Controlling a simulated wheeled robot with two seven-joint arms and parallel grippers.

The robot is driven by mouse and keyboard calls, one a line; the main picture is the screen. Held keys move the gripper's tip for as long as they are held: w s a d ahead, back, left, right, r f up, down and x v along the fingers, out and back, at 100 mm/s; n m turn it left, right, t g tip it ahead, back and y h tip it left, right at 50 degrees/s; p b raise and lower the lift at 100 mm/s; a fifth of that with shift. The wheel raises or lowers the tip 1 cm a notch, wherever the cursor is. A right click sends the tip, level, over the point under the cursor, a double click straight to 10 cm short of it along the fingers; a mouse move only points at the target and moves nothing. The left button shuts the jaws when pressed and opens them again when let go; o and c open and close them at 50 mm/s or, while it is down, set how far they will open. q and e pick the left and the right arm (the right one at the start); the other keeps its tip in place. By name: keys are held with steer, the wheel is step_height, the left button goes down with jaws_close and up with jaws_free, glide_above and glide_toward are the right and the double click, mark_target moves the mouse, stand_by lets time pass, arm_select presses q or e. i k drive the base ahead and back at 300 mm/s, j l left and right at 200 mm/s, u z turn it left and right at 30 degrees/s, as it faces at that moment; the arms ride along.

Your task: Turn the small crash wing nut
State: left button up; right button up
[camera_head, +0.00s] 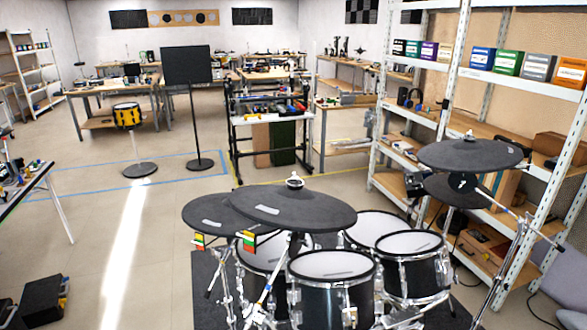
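A black electronic drum kit stands in front. A large dark cymbal pad (300,211) sits at its front middle, with a pale wing nut (294,181) on top of its centre. A second dark cymbal pad (205,212) lies partly behind it on the left; its centre is hidden. At the right another dark cymbal pad (450,156) has a small light fitting, likely a wing nut (469,135), on top. A smaller dark pad (440,190) sits below it. I cannot tell which is the small crash. Neither gripper is in view.
Several mesh-headed drums (335,265) and metal stands crowd below the cymbals. A white shelf rack (505,85) with boxes stands close behind on the right. A black music stand (187,66) and a yellow drum (127,116) stand farther back. The floor (125,230) at left is mostly open.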

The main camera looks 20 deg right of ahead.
mark_target(295, 183)
steer(key=l+u, duration=0.2)
steer(key=l, duration=0.3)
steer(key=k+l+u, duration=0.25)
steer(key=l, duration=0.2)
steer(key=l+u, duration=0.2)
steer(key=l, duration=0.25)
steer(key=k, duration=0.05)
